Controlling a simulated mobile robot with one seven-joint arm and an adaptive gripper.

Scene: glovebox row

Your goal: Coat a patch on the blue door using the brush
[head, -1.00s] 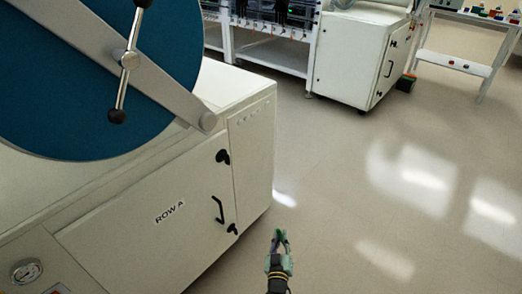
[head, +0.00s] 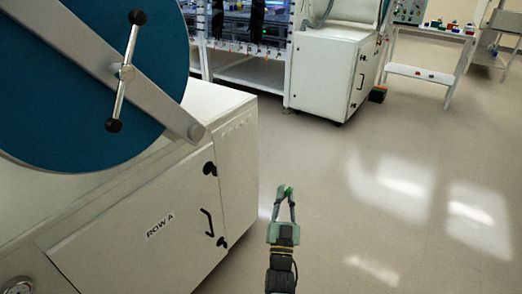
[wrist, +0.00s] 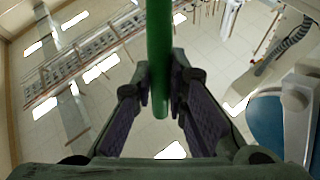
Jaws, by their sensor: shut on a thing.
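The blue door (head: 80,85) is a large round disc on the pale cabinet at the left of the head view. A grey bar with a black-knobbed handle (head: 125,72) crosses it. Part of the blue door also shows at the right of the wrist view (wrist: 266,122). My gripper (head: 284,198) is to the right of the cabinet, over the floor and apart from the door. It is shut on a green stick, seemingly the brush (wrist: 159,50), which stands between the fingers in the wrist view. The brush's bristles are not visible.
The cabinet marked ROW A (head: 160,224) has latches and a handle protruding on its front. Another white cabinet (head: 325,75) and a white table (head: 425,74) with small coloured items stand at the back. Open floor (head: 350,140) lies between and to the right.

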